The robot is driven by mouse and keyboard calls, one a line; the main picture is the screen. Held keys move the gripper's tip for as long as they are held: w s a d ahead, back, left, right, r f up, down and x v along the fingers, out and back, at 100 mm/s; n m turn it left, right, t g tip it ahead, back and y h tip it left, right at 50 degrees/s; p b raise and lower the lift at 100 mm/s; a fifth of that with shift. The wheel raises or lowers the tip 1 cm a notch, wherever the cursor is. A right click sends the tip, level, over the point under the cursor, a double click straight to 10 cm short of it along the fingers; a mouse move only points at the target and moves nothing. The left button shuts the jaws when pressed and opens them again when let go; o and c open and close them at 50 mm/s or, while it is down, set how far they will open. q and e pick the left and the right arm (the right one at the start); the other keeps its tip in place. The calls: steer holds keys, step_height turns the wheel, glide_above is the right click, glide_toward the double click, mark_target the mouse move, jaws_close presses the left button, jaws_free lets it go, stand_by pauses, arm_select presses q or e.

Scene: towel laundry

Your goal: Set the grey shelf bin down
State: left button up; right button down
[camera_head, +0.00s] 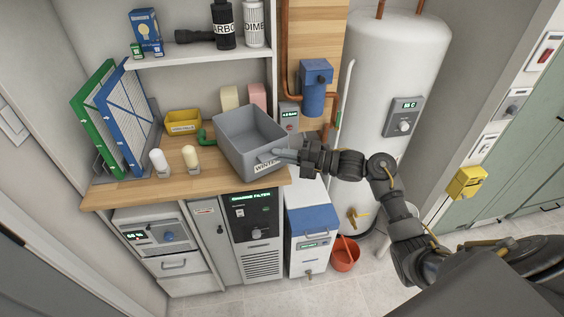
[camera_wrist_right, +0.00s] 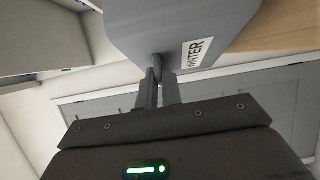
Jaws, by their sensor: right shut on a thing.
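The grey shelf bin (camera_head: 243,137) is an open box with a white label reading "WINTER" in part. It is at the right end of the wooden counter (camera_head: 140,190) in the head view, slightly tilted. I cannot tell whether its base touches the counter. My right gripper (camera_head: 283,156) is shut on the bin's front wall beside the label. In the right wrist view the fingers (camera_wrist_right: 157,78) meet the grey bin (camera_wrist_right: 185,25) next to its label. The bin's inside looks empty. My left gripper is not in view.
A yellow bin (camera_head: 182,121), two small bulbs (camera_head: 158,160) and green and blue framed panels (camera_head: 130,115) stand on the counter's left. A shelf (camera_head: 195,53) with bottles is above. A blue filter housing (camera_head: 315,88) and white tank (camera_head: 390,60) are at the right.

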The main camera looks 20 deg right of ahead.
step_height(320, 180, down, 3)
steer(key=shift+r+p, duration=0.1)
steer(key=shift+p, duration=0.4)
steer(key=c, duration=1.6)
jaws_free()
steer(key=shift+o, duration=0.2)
